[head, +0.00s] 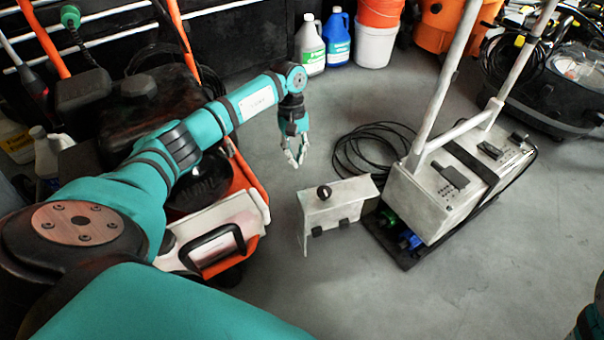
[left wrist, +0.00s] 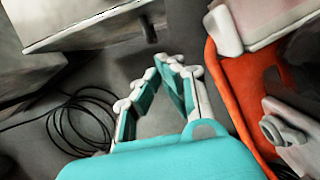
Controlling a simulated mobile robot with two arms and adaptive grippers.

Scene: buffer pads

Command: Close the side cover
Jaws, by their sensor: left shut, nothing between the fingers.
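The side cover (head: 340,200) is a pale metal panel with a black round knob on top and dark latches on its front. It stands swung out to the left of the pale machine body (head: 435,195), and green and blue connectors show at the machine's open lower side. My left gripper (head: 298,163) is shut and empty, above the floor behind and left of the cover, apart from it. In the left wrist view the shut fingers (left wrist: 168,60) point up, and a pale panel (left wrist: 85,22), likely the cover, lies ahead to the left. My right gripper is out of view.
A black cable (head: 365,145) lies coiled on the floor behind the cover. An orange-framed machine (head: 225,220) stands left, below my left arm. Bottles (head: 310,48) and buckets (head: 377,40) line the back. The floor in front of the cover is clear.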

